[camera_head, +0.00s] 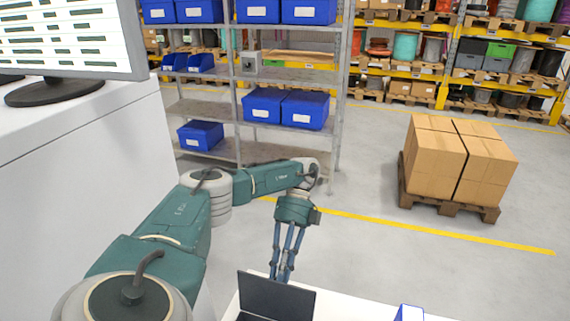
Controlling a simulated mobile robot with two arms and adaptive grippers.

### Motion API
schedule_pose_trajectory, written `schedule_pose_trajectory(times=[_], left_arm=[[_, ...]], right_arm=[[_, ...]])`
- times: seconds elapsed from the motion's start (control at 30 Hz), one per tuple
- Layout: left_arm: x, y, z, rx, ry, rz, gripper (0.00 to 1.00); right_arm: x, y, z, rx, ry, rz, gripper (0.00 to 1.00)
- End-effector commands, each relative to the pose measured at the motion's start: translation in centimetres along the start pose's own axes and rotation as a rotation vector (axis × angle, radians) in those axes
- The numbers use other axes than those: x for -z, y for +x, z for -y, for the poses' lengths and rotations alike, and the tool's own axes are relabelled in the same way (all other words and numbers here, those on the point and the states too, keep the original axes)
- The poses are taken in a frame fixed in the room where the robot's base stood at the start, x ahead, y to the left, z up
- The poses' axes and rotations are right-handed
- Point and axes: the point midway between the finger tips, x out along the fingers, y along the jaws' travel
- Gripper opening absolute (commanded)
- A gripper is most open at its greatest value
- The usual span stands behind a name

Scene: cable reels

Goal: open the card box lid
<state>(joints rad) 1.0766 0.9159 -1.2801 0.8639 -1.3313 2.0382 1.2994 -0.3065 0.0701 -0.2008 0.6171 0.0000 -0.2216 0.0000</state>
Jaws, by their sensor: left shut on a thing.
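The card box lid (275,297) is a dark flat panel, standing raised and slightly tilted at the front edge of the view. The dark body of the card box (246,318) shows only as a sliver below it, cut off by the bottom edge. My left gripper (282,276) points down at the far side of the lid. It is shut on the lid's upper edge; its fingertips are partly hidden behind the panel. My right gripper is out of view.
The box stands on a white table (350,308). A small blue-and-white item (409,313) lies to the right. A monitor (70,40) stands on a white counter at left. Behind are a metal shelf with blue bins (305,110) and a pallet of cartons (435,160).

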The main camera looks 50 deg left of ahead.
Motion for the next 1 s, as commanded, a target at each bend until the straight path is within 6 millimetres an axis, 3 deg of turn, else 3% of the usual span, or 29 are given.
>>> schedule_pose_trajectory(times=[0.03,0.5,0.53,0.6,1.0], left_arm=[[-1.0,1.9,1.1,-0.006,-0.009,0.014,0.00],[-1.0,2.1,1.1,-0.014,-0.005,0.008,0.00],[-1.0,2.1,1.1,-0.014,-0.005,0.009,0.25],[-1.0,2.1,1.1,-0.016,-0.006,0.008,0.39],[-0.9,1.9,1.0,-0.015,-0.010,0.007,0.40]], right_arm=[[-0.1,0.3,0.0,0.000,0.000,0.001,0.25],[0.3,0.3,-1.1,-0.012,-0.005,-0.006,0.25],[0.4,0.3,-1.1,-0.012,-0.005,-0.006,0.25],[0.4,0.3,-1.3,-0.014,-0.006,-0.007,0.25],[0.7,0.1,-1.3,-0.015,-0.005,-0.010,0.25]])
